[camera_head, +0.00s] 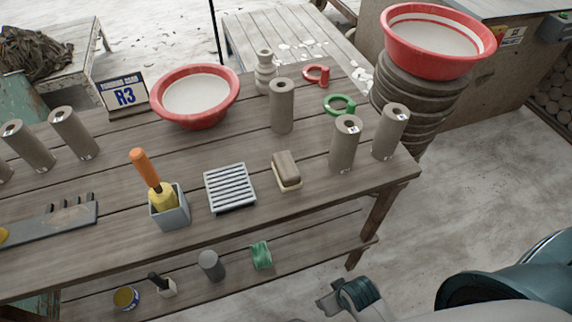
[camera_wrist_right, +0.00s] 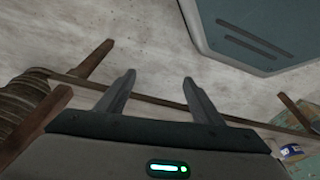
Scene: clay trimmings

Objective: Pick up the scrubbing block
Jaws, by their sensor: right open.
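The scrubbing block (camera_head: 287,172), most likely the brown block with a pale underside, lies on the wooden table (camera_head: 130,245) near its front edge, right of a grey slatted rack. My right gripper (camera_head: 327,298) is low at the bottom of the head view, in front of the table and well apart from the block. In the right wrist view the right gripper (camera_wrist_right: 159,77) is open, with nothing between its fingers and the floor beyond. The block does not show in the wrist view. My left gripper is in neither view.
The slatted rack (camera_head: 230,188) and a grey holder (camera_head: 170,212) with an orange-handled brush stand left of the block. Grey cylinders (camera_head: 345,143) stand to its right. A red bowl (camera_head: 197,97) is behind. A lower shelf (camera_head: 210,292) carries small items.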

